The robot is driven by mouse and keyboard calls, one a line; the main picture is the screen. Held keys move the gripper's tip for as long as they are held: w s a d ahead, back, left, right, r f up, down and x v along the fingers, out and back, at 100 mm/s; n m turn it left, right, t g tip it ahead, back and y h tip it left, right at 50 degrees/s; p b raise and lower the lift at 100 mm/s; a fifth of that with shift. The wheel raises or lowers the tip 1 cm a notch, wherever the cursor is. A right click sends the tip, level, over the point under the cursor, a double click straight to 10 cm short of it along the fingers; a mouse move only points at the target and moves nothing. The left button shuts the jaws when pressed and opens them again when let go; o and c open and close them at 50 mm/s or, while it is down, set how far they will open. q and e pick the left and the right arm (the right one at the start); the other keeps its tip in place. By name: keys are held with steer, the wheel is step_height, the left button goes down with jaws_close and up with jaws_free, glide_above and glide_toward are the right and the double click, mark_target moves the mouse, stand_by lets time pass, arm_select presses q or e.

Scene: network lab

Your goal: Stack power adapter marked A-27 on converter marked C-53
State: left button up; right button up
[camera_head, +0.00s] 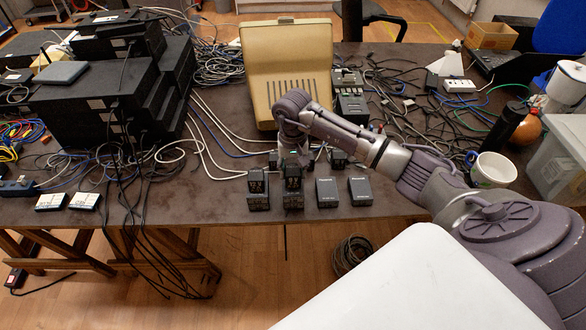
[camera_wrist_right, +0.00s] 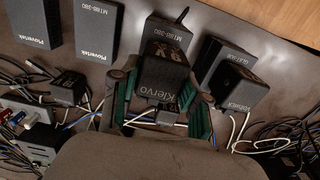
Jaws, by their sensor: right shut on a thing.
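My right gripper (camera_head: 292,162) is shut on a black power adapter (camera_head: 292,184), whose white marking is too small to read surely. In the right wrist view the green-padded fingers (camera_wrist_right: 160,112) clasp its sides, and the adapter (camera_wrist_right: 168,82) shows the word Klervo. A dark converter box (camera_head: 293,203) shows just below the held adapter in the head view; it is partly hidden behind it in the wrist view (camera_wrist_right: 166,30). I cannot tell whether they touch. A similar adapter (camera_head: 257,186) and box (camera_head: 258,204) are to the left. The marks A-27 and C-53 are not legible.
Cables crowd behind, with a beige device (camera_head: 287,60) and stacked black units (camera_head: 95,95). A white mug (camera_head: 493,170) stands right. The table's front edge is close.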

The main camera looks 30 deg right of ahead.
mark_target(293, 169)
steer(key=shift+f, duration=0.45)
steer(key=shift+f, duration=0.1)
steer(key=o, duration=1.3)
steer(key=shift+c, duration=0.2)
steer(key=shift+r, duration=0.4)
step_height(293, 169, up, 11)
steer(key=b, duration=0.3)
steer(key=shift+r, duration=0.2)
